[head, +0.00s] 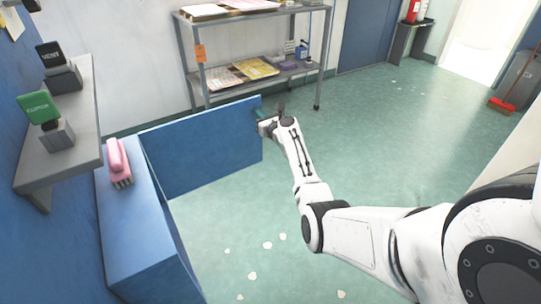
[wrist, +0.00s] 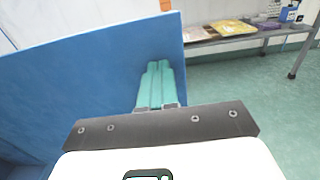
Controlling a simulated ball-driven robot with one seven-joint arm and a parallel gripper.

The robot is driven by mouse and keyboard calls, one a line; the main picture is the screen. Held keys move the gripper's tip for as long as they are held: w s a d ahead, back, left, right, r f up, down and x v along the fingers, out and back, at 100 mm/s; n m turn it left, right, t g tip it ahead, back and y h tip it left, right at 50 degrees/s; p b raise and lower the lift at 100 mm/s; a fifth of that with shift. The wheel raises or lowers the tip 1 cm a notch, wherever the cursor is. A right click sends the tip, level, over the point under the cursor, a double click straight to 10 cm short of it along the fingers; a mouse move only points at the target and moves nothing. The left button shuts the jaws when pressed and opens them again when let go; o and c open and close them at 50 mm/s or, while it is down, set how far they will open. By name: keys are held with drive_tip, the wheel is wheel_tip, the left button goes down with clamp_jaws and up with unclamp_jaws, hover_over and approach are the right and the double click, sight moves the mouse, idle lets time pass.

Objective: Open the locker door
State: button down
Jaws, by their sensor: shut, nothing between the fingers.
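The blue locker (head: 140,235) stands at the left in the head view. Its door (head: 205,150) is swung wide open and extends out to the right, over the floor. In the wrist view the door's flat blue face (wrist: 90,75) fills the left side. My gripper (head: 259,113) is at the door's free upper corner. In the wrist view its teal fingers (wrist: 158,82) are shut together, with nothing between them. They lie in front of the door face, close to its free edge; I cannot tell whether they touch it. No handle is visible.
A pink brush (head: 118,160) lies on top of the locker. A grey wall shelf (head: 75,160) with two small signs is above it. A metal rack (head: 255,80) stands behind the door. White scraps (head: 267,245) lie on the green floor, which is open to the right.

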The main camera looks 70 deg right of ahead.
drive_tip(key=w+d+n+t+y+b, duration=0.1)
drive_tip(key=w+d+b, duration=0.5)
drive_tip(key=b, duration=0.8)
drive_tip(key=shift+w+n+t+y, duration=0.4)
drive_tip(key=shift+w+y, duration=0.5)
drive_tip(key=shift+w, duration=0.95)
